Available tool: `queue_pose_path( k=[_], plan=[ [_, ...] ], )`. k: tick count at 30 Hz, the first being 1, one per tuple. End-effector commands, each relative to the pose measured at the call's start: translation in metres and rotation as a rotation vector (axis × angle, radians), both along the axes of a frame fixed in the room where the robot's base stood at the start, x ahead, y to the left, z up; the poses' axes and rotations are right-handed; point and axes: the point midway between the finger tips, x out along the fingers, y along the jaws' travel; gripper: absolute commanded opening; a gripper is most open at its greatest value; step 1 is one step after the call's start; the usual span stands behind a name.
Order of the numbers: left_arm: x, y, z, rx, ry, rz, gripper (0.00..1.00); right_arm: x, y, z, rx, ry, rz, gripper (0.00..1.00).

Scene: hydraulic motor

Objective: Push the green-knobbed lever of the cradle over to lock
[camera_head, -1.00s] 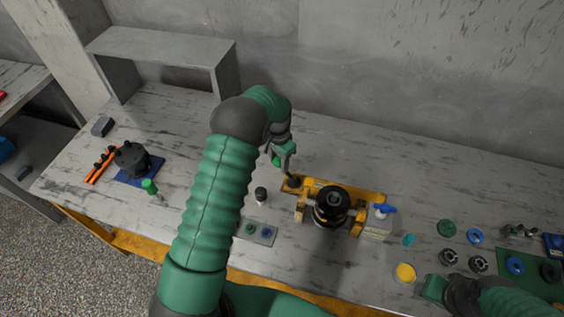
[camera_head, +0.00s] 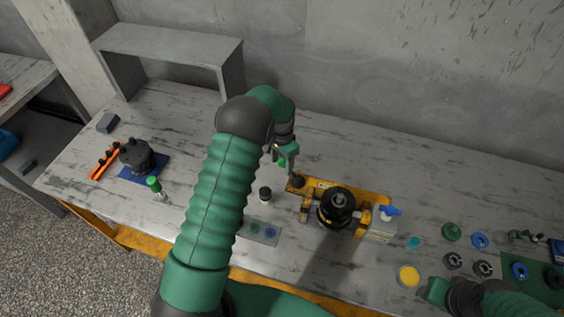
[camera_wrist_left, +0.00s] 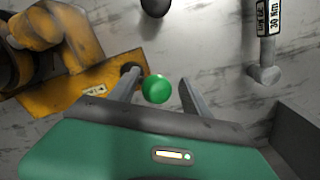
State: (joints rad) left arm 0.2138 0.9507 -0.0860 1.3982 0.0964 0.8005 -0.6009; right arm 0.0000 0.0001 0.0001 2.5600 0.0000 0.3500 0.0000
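The yellow cradle (camera_head: 368,196) holds a black motor (camera_head: 337,200) upright on the table. The lever's green knob (camera_head: 282,162) shows beside my left gripper (camera_head: 288,163), at the cradle's left end. In the left wrist view, the green knob (camera_wrist_left: 157,88) lies between the two grey fingers of my left gripper (camera_wrist_left: 160,92), with a visible gap to the right finger. The lever's shaft is mostly hidden. The cradle (camera_wrist_left: 80,92) is at the left there. My right gripper (camera_head: 437,290) is at the lower right; its fingers cannot be made out.
A blue-handled part (camera_head: 389,211) stands at the cradle's right end. A small dark bottle (camera_head: 265,193) and a grey plate (camera_head: 262,233) are nearby on the left. Several discs and rings lie on the right. A grey shelf (camera_head: 170,45) stands behind. The table behind the cradle is clear.

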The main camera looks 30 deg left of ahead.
Motion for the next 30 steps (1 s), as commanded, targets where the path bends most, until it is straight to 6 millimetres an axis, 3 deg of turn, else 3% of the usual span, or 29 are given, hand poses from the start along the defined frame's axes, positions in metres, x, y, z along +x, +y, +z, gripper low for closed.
queue_pose_path(
  k=[14,30],
  plan=[
    [0.002,0.0,0.004,0.001,-0.005,0.0,0.53,0.0,0.0,0.002,0.0,0.0,0.0,0.44],
    [0.002,0.0,0.056,-0.001,-0.006,0.0,0.53,0.0,0.0,0.042,0.0,0.0,0.0,0.44]
  ],
)
